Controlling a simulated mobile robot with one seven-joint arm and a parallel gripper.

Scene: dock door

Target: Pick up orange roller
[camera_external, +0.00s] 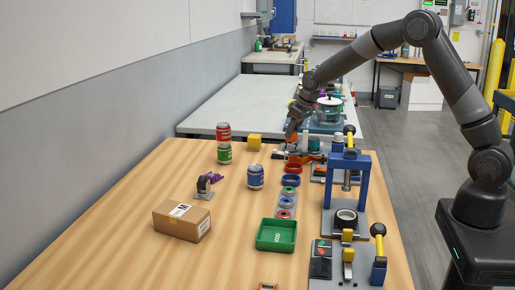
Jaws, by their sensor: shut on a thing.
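My gripper (291,142) is at the far edge of the wooden table, pointing down. It is shut on a small orange thing, which I take to be the orange roller (292,136). It is small and partly hidden by the fingers, so its shape is unclear. I cannot tell whether it touches the table or is just above it.
A blue press (346,178) stands right of my gripper. Red (293,168) and blue (291,180) rings lie in front of it. The table's left front is clear.

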